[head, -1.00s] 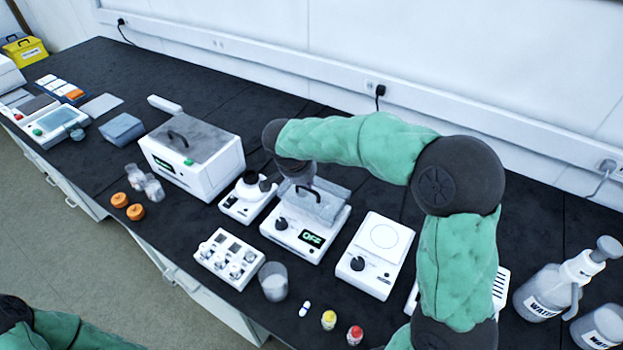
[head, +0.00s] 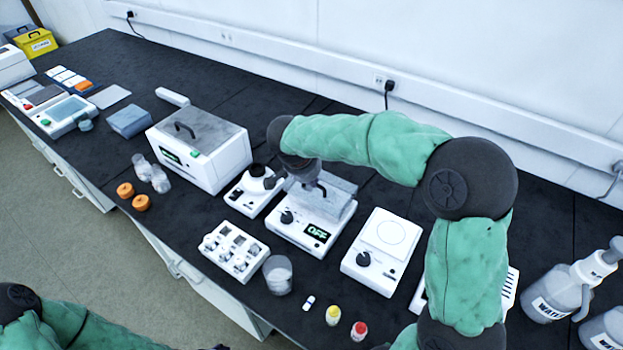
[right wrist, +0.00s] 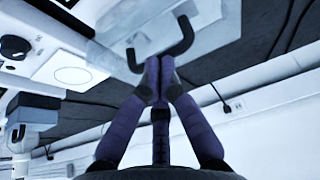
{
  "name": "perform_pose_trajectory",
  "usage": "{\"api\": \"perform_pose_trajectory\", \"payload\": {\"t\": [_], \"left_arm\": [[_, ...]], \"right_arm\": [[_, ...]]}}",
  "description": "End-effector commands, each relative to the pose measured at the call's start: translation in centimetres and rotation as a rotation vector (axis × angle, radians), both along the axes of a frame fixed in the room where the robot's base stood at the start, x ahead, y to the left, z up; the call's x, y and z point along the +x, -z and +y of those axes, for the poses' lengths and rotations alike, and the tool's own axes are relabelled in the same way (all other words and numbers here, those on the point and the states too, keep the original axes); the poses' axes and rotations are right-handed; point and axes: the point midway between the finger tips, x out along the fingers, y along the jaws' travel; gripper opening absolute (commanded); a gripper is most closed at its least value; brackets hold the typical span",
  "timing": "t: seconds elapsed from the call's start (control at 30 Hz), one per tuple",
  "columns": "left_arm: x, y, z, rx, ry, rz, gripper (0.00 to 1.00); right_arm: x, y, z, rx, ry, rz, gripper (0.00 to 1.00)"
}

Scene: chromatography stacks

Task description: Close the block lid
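The block heater (head: 290,233) is a white box with a black knob and a display reading OFF. Its clear grey lid (head: 340,203) with a black handle is at the back of its top; I cannot tell its exact tilt. My right gripper (head: 308,176) is at the lid, beside the handle, partly covered by my arm. In the right wrist view the fingertips of my right gripper (right wrist: 160,62) are together at the black handle (right wrist: 182,42), with no clear gap to it. The lid (right wrist: 215,28) lies behind. My left gripper is not seen, only part of that arm.
A white knobbed device (head: 375,255) stands right of the heater. A small device (head: 250,195), a vial rack (head: 235,250) and a beaker (head: 278,275) are close on the left and front. A larger lidded box (head: 215,165) is further left. Bare bench lies behind the heater.

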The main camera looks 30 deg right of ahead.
Motion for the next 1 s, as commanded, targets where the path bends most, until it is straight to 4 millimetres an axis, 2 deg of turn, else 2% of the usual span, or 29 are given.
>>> {"api": "perform_pose_trajectory", "payload": {"t": [0.23, 0.5, 0.7, 1.0], "left_arm": [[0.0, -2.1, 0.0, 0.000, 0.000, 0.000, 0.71], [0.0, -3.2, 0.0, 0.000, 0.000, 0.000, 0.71], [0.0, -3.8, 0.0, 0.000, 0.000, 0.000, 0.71], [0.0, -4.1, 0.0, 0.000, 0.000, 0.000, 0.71]], "right_arm": [[1.0, -3.6, -2.2, -0.001, 0.002, -0.007, 0.00], [-1.4, -4.7, 2.4, -0.001, -0.008, -0.007, 0.00], [-2.8, -5.4, 5.1, 0.000, -0.006, -0.006, 0.00], [-3.6, -5.7, 6.4, 0.000, -0.001, -0.006, 0.00]]}}
